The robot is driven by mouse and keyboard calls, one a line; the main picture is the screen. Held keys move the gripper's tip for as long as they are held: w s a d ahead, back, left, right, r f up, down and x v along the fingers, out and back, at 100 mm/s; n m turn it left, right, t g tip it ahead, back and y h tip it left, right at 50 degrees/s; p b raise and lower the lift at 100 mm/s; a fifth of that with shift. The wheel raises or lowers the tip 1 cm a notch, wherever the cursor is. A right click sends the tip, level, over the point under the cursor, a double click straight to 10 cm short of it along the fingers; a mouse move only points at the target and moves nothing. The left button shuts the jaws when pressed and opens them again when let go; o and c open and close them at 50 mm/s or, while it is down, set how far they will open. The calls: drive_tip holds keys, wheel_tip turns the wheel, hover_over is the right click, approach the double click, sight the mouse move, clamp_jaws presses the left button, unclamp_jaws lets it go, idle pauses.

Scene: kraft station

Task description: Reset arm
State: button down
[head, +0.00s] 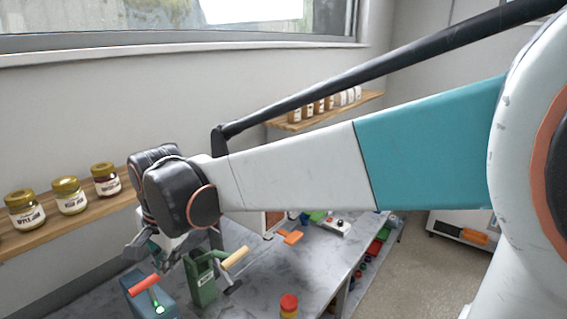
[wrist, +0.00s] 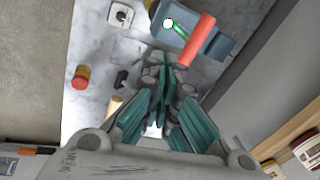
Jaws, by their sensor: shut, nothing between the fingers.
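My gripper (head: 150,248) hangs from the arm's end in the head view, over the far left part of the grey marble-look table (head: 262,270). In the wrist view my gripper (wrist: 168,68) has its teal-padded fingers drawn together with nothing between them. Below it stands a blue box (head: 150,300) with a red handle (head: 144,284) and a lit green spot; the box also shows in the wrist view (wrist: 217,46). Beside it is a green device (head: 203,283) with a pale yellow handle (head: 235,259). The gripper appears apart from both.
A red button on a yellow base (head: 289,305) sits at the table's front. An orange piece (head: 291,237) and a grey switch box (head: 334,227) lie farther right. Jars (head: 70,195) stand on the left wall shelf (head: 85,222). More bottles stand on the far shelf (head: 345,108).

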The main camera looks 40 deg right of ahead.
drive_tip(key=s+d+f+n+t+b, duration=0.2)
drive_tip(key=s+d+f+n+b, duration=0.3)
drive_tip(key=s+f+b, duration=0.3)
drive_tip(key=s+d+f+n+t+b, duration=0.2)
drive_tip(key=s+d+f+n+b, duration=0.3)
drive_tip(key=f+b, duration=0.6)
drive_tip(key=s+f+n, duration=0.2)
drive_tip(key=s+f, duration=0.1)
drive_tip(key=shift+s+n+h+b, duration=0.3)
drive_tip(key=shift+s+b, duration=0.05)
drive_tip(key=shift+s, duration=0.05)
